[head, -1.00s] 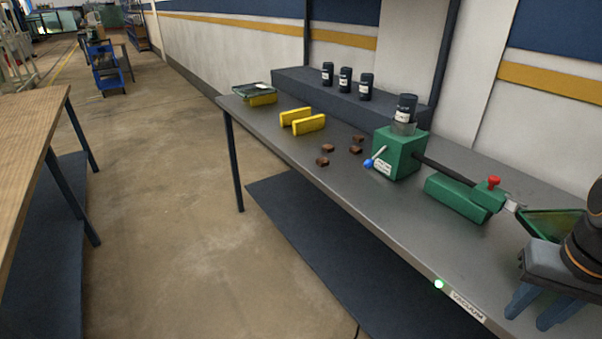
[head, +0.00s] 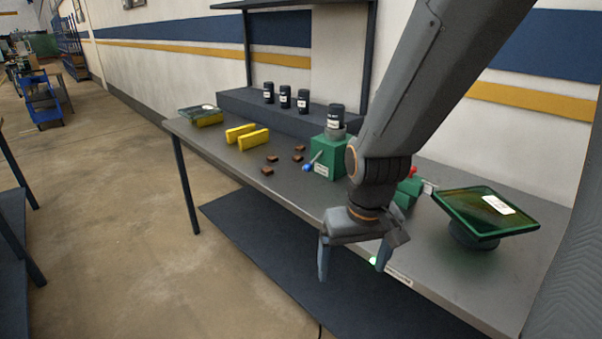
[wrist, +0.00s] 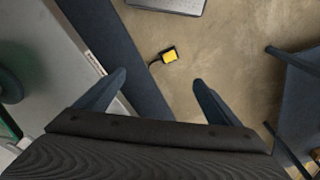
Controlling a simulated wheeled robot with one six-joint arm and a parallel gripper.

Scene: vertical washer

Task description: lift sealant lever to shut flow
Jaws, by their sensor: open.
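The sealant lever is a short metal rod with a blue knob (head: 307,167) on the front left of a green dispenser box (head: 328,158). The rod slants, with its knob end low. A dark bottle (head: 336,117) stands on top of the box. My gripper (head: 350,275) hangs open and empty in front of the bench edge, right of the lever and nearer to me. In the wrist view its fingers (wrist: 160,85) are spread over the floor and bench edge. The lever does not show there.
The grey bench (head: 225,162) carries several brown blocks (head: 268,171), yellow blocks (head: 254,139) and a green-framed tilted panel (head: 487,212). Three dark bottles (head: 285,97) stand on the back ledge. A yellow pedal (wrist: 169,55) lies on the floor. The space left of my gripper is clear.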

